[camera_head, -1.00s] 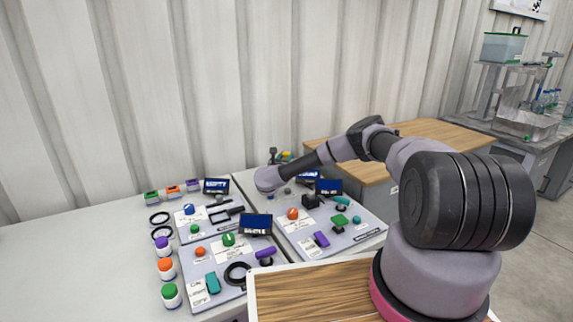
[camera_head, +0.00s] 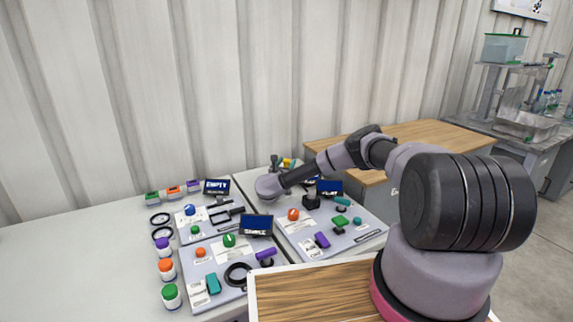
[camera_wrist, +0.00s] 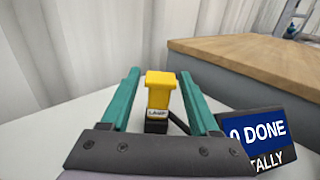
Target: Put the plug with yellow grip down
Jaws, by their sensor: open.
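The plug with yellow grip (camera_wrist: 159,92) stands upright between the teal fingers of my gripper (camera_wrist: 159,76) in the wrist view. Its label seems to read "LAMP", and its lower part is black. My gripper is open, with a gap on both sides of the plug. A dark strip, perhaps a cord, runs right from its foot. The plug's underside is hidden by my gripper's body. In the head view, a small yellow patch (camera_head: 288,162) shows beyond my wrist, which hides most of my gripper there.
A screen reading "0 DONE" (camera_wrist: 258,135) stands close on the right in the wrist view. A wooden-topped bench (camera_wrist: 250,65) lies behind it. Panels with knobs and screens (camera_head: 215,225) fill the table below my arm. The left part of the white table (camera_head: 70,260) is clear.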

